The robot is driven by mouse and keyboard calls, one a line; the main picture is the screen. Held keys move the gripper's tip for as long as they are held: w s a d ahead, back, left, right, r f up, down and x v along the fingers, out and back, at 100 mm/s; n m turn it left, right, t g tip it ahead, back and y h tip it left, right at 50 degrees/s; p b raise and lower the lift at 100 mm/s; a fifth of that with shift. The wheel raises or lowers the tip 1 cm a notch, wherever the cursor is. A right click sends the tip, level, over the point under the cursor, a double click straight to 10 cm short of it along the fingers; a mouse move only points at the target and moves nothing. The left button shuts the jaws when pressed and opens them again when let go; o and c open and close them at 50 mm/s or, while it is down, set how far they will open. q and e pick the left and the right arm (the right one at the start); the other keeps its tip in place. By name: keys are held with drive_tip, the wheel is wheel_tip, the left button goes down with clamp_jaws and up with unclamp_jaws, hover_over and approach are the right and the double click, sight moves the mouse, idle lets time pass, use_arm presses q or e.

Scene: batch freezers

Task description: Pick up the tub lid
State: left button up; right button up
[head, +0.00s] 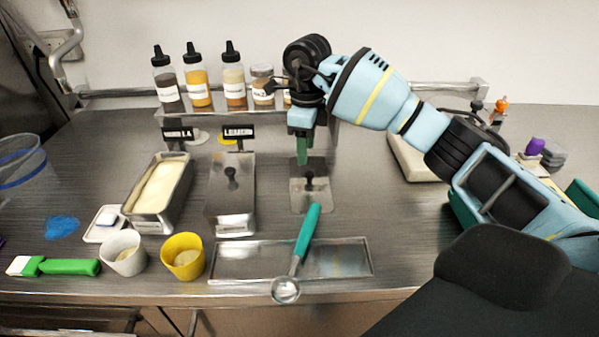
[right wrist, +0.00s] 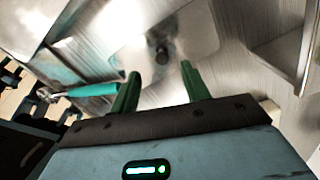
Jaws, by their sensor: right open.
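The tub lid (head: 311,201), a flat metal plate with a black knob, lies on the steel counter right of the lidded metal tub. My right gripper (head: 302,153) is above the lid, pointing down, its green fingers apart and empty. In the right wrist view the lid (right wrist: 196,36) and its knob lie beyond the open fingertips (right wrist: 160,72), with the knob roughly between them. The fingers do not appear to touch the knob. My left gripper is not in view.
An open tub (head: 136,219) of pale ice cream and a lidded tub (head: 217,213) stand left of the lid. A green-handled scoop (head: 306,236) lies across a shallow tray (head: 234,261) in front. A shelf with sauce bottles (head: 196,84) is behind.

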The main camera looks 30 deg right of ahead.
sight(310, 173)
drive_tip(key=shift+s+f, duration=0.15)
drive_tip(key=shift+s, duration=0.2)
drive_tip(key=shift+f, duration=0.4)
drive_tip(key=shift+w+f, duration=0.1)
drive_tip(key=shift+f, duration=0.65)
drive_tip(key=shift+d+f, duration=0.2)
drive_tip(key=shift+f, duration=1.1)
drive_tip(key=shift+d+f, duration=0.15)
drive_tip(key=shift+f, duration=1.1)
clamp_jaws()
